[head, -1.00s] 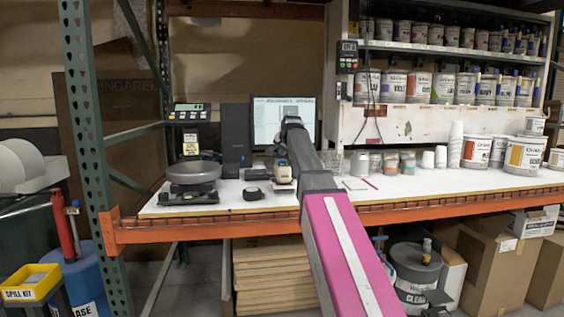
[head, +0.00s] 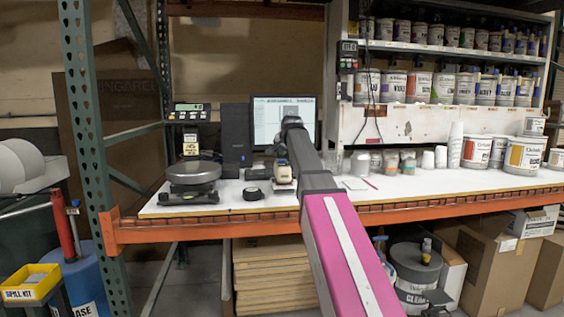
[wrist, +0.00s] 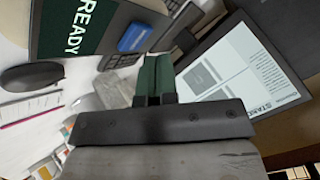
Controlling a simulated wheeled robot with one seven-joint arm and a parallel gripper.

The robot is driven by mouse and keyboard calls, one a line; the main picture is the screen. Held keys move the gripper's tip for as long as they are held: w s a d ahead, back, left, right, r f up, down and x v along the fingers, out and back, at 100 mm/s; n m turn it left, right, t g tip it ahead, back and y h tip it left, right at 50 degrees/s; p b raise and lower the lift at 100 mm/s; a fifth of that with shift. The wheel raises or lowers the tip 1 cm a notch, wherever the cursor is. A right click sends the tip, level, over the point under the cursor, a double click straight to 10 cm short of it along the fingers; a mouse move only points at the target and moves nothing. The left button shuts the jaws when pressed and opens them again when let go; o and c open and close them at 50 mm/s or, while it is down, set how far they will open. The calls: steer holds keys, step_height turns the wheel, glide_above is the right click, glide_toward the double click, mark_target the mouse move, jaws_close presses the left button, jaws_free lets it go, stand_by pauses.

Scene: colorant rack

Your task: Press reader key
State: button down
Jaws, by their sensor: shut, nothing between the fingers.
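The reader is most likely the device with the dark green screen (wrist: 75,28) lettered "READY" in the wrist view. A raised blue key (wrist: 136,37) sits beside that screen on a dark surround. My gripper (wrist: 153,62) is shut and empty, its green fingers together. In the picture its tips lie just below and right of the blue key; I see no contact, and the depth between them is hard to judge. In the head view a small cream-and-dark device (head: 283,174), perhaps the reader, stands on the bench under my wrist; its key cannot be made out there.
A monitor (head: 268,112) stands behind my wrist and fills the right of the wrist view. A dark mouse (wrist: 30,76) lies on the white bench (head: 225,200). A scale (head: 193,172) is at left, small cups (head: 391,160) at right, and a shelf of paint cans above.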

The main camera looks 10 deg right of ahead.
steer(key=shift+f, duration=0.15)
stand_by(0.3)
steer(key=shift+f, duration=0.25)
steer(key=shift+f, duration=0.35)
stand_by(0.6)
steer(key=shift+r, duration=0.75)
steer(key=shift+r, duration=0.1)
steer(key=shift+r, duration=2.45)
